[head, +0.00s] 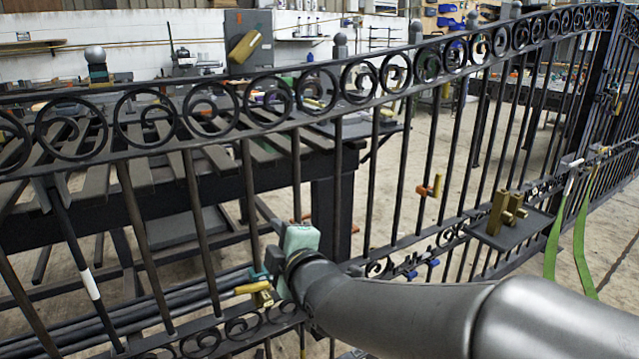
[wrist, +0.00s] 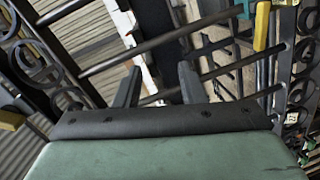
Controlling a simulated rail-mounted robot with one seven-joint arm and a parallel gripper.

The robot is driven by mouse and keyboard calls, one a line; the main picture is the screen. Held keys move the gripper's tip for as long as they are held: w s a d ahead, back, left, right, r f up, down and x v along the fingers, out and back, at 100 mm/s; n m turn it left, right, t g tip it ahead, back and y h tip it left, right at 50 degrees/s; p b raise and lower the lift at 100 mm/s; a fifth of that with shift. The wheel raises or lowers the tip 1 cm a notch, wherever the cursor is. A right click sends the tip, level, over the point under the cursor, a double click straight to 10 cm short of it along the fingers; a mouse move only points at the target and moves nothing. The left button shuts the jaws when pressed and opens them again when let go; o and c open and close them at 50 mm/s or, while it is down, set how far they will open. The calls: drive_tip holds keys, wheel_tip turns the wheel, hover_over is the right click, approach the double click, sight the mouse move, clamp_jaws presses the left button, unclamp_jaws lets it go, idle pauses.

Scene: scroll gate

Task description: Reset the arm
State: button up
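My gripper (wrist: 157,76) is open in the wrist view, its two dark fingers apart with no object clearly held between them. Gate bars pass behind the fingers; I cannot tell whether they touch. In the head view my arm reaches in from the lower right, and its pale green end is at the black scroll gate (head: 280,101), among the upright bars. The fingers are mostly hidden there. The gate also shows in the wrist view, with scrolls at both sides.
A yellow-handled clamp (head: 254,288) sits on the gate just left of my gripper. An orange clamp (head: 430,187) is on a bar farther right. Brass-coloured blocks (head: 505,212) rest on a dark plate. Green straps (head: 583,230) hang at the right. A slatted bench (head: 170,150) stands behind the gate.

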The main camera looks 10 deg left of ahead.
drive_tip(key=s+d+r+m+g+h+p, duration=0.1)
drive_tip(key=d+r+m+g+h+p, duration=0.1)
drive_tip(key=d+r+m+h+p, duration=0.3)
drive_tip(key=s+d+m+g+p, duration=0.1)
drive_tip(key=d+m+p, duration=0.1)
drive_tip(key=d+p, duration=0.45)
drive_tip(key=s+d+r+m+g+h+p, duration=0.2)
drive_tip(key=s+d+r+m+g+p, duration=0.3)
drive_tip(key=s+d+m+p, duration=0.2)
drive_tip(key=s+d+r+m+g+h+p, duration=0.2)
drive_tip(key=s+d+r+m+g+p, duration=0.2)
drive_tip(key=s+d+m+p, duration=0.3)
drive_tip(key=s+d+g+p, duration=0.1)
drive_tip(key=s+d+p, duration=0.1)
drive_tip(key=s+p, duration=0.2)
drive_tip(key=shift+s+r+p, duration=0.35)
drive_tip(key=shift+s+p, duration=0.05)
drive_tip(key=shift+s, duration=0.4)
